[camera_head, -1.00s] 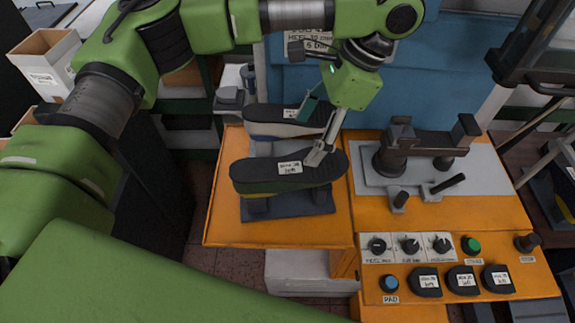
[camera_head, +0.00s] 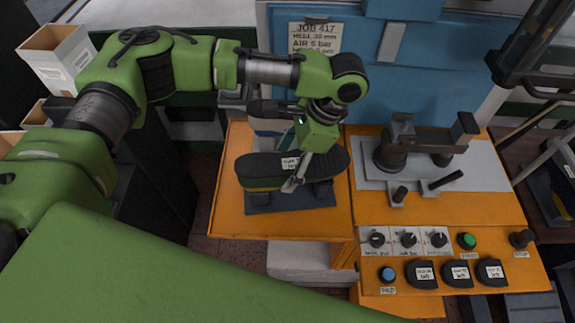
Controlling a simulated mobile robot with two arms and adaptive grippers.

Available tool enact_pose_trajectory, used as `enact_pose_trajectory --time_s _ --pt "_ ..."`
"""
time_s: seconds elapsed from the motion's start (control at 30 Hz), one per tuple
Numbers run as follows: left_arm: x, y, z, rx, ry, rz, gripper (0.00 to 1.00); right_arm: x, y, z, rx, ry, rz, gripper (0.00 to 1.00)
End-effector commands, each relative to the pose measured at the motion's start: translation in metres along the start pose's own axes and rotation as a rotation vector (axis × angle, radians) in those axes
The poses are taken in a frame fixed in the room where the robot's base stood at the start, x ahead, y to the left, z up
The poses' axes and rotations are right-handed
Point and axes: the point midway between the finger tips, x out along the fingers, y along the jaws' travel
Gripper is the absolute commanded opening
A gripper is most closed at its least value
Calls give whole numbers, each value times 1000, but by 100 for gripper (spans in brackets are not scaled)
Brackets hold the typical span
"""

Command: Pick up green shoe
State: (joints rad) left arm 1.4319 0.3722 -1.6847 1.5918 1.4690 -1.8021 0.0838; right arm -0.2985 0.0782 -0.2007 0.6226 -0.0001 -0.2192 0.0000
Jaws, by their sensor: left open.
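The green shoe last (camera_head: 262,182), dark on top with a green lower band and a white label, lies on a dark stand (camera_head: 262,205) on the orange table. My left gripper (camera_head: 290,183) points down at the near side of this shoe, its thin fingers crossing in front of the label's lower edge. It is open; I cannot tell if a finger touches the shoe. My right gripper is not in view.
A grey fixture (camera_head: 430,150) with dark posts stands right of the shoes. A control panel (camera_head: 375,262) with knobs, buttons and black labelled pads lies at the front right. A blue machine front (camera_head: 450,60) rises behind. Bare orange table (camera_head: 228,215) shows left of the stand.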

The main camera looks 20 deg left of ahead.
Motion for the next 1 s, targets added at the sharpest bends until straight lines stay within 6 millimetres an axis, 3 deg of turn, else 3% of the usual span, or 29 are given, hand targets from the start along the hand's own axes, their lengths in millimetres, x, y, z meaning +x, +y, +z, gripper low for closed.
enact_pose_trajectory --time_s 0.13,0.4,0.77,1.0 --pt "0 0 0 0 0 0 70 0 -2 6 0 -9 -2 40" --pt "-2 0 0 -1 1 -2 0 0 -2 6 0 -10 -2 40" --pt "-5 -1 1 -1 2 -2 0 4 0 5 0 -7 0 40" --pt "-29 -1 10 -2 5 -3 0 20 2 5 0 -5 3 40"
